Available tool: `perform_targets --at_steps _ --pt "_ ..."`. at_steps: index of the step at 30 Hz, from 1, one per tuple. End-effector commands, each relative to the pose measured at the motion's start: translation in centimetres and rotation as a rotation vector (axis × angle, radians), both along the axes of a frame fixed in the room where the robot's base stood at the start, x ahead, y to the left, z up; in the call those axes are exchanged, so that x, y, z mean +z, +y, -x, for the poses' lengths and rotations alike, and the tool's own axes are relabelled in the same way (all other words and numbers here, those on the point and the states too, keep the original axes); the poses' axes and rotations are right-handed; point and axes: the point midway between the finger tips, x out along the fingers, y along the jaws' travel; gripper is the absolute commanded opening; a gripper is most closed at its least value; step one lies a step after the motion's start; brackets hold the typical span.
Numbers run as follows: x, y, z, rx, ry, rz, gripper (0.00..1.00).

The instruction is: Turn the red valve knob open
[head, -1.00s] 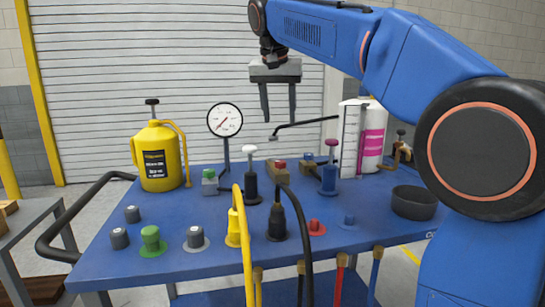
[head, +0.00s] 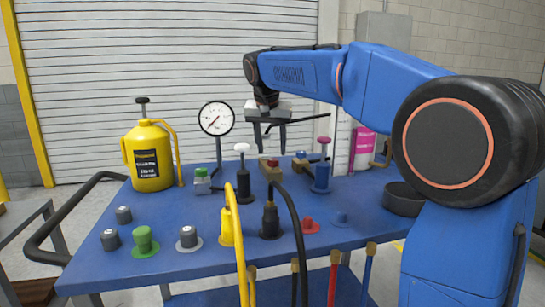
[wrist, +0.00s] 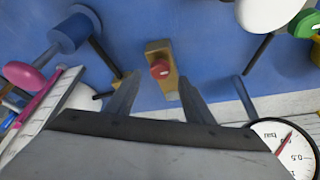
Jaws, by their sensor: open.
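A red knob (head: 273,163) sits on a brass valve block (head: 270,172) near the middle back of the blue cart top. In the wrist view the red knob (wrist: 160,68) with its white mark lies on the brass block (wrist: 158,47), between and just beyond my fingertips. My gripper (head: 270,147) is open and empty, pointing down above the knob. In the wrist view my gripper (wrist: 158,84) has a finger on each side of the block's near end, and no contact shows.
A white-topped plunger (head: 242,148) stands left of the block, and a blue post with a pink top (head: 322,165) stands right. A dial gauge (head: 216,118) is behind left. Black (head: 291,205) and yellow (head: 238,238) hoses arch up in front.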

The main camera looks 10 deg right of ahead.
Motion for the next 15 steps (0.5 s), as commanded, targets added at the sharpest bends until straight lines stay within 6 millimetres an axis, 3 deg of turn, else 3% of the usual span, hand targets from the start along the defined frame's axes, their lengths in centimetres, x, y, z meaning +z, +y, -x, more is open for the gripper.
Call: perform_targets --at_steps 6,15 --pt "-2.8 -0.5 -1.0 0.0 0.002 0.0 0.48" --pt "-4.0 -0.7 -1.5 0.0 0.0 0.0 0.48"
